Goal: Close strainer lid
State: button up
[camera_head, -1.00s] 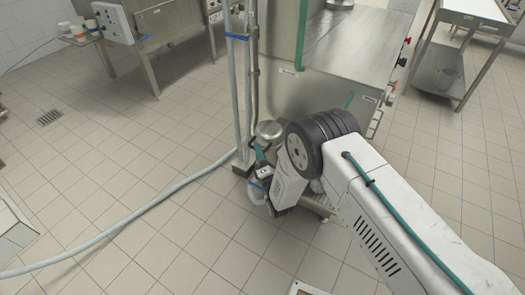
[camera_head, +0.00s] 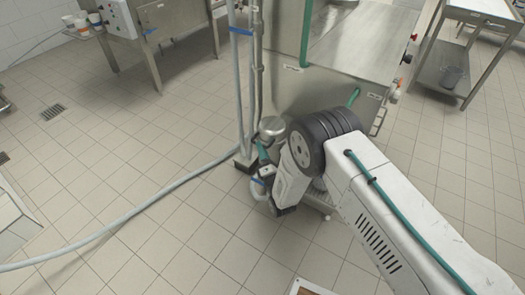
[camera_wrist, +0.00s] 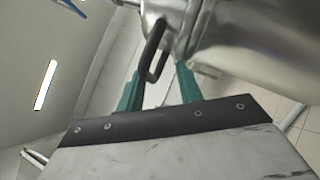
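The strainer is a shiny steel vessel; its round steel top (camera_head: 271,127) shows low beside the machine in the head view. In the wrist view its curved steel body (camera_wrist: 260,40) fills the upper right. A dark loop handle (camera_wrist: 154,50) hangs beside the steel, ahead of my fingers and between them in the picture. My gripper (camera_wrist: 160,88) has two teal fingers set apart, with a gap between them. I cannot tell whether either finger touches the handle. In the head view my gripper (camera_head: 263,158) is small, beside the steel top, partly hidden by my arm.
A large steel machine (camera_head: 345,85) stands just behind. Vertical pipes (camera_head: 240,80) rise at its left, and a grey hose (camera_head: 130,215) runs across the tiled floor. A steel table (camera_head: 178,20) stands back left, a steel trolley (camera_head: 455,65) back right.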

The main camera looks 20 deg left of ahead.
jog(key=v, duration=0.7)
jog(key=shift+s+d, duration=0.3)
jog(key=shift+f, duration=0.15)
